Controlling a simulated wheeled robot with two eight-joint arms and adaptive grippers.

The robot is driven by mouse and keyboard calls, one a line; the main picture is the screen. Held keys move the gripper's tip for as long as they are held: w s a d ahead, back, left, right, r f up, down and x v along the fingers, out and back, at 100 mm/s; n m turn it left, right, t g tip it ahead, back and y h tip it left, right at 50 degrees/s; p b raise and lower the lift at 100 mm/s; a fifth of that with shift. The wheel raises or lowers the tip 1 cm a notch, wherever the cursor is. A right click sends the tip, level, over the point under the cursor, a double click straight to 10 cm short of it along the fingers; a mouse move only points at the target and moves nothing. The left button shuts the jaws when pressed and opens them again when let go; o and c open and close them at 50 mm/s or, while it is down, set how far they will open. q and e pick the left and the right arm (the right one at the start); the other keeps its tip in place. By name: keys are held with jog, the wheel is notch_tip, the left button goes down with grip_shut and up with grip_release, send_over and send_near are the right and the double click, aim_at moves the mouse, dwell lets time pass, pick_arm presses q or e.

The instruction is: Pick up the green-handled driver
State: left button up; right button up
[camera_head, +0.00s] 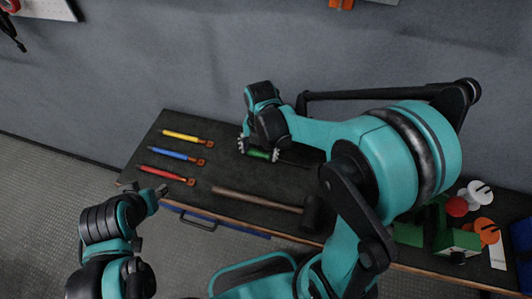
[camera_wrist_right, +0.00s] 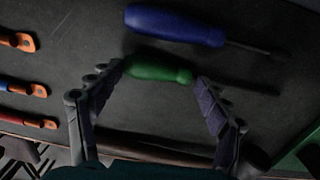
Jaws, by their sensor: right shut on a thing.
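The green-handled driver lies over the dark worktop; its green handle shows under my right gripper in the head view (camera_head: 260,155) and in the wrist view (camera_wrist_right: 160,69). Its dark shaft points right in the wrist view. My right gripper (camera_wrist_right: 158,75) is shut on the green handle, with one fingertip near each end of it. In the head view the right gripper (camera_head: 260,153) hides part of the driver. I cannot tell whether the driver is clear of the worktop. My left gripper (camera_head: 150,218) is at the lower left, its fingers apart and empty, away from the driver.
A blue-handled driver (camera_wrist_right: 175,25) lies beside the green one. A hammer (camera_head: 258,200) lies nearer on the worktop (camera_head: 230,180). Yellow (camera_head: 182,136), blue (camera_head: 174,154) and red (camera_head: 163,174) tools lie at left. Green blocks (camera_head: 455,242) and discs stand at right.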

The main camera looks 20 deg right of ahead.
jog(key=r, duration=0.1)
jog(key=r+p, duration=0.1)
jog(key=r, duration=0.2)
jog(key=shift+w+a+p, duration=0.25)
jog(key=shift+a+p, duration=0.05)
jog(key=shift+p, duration=0.1)
jog(key=shift+c, duration=1)
jog(key=s+a+r+p, duration=0.3)
jog(key=s+a+r, duration=0.3)
jog(key=s, duration=0.4)
jog(key=shift+r, duration=0.2)
jog(key=shift+w, duration=0.1)
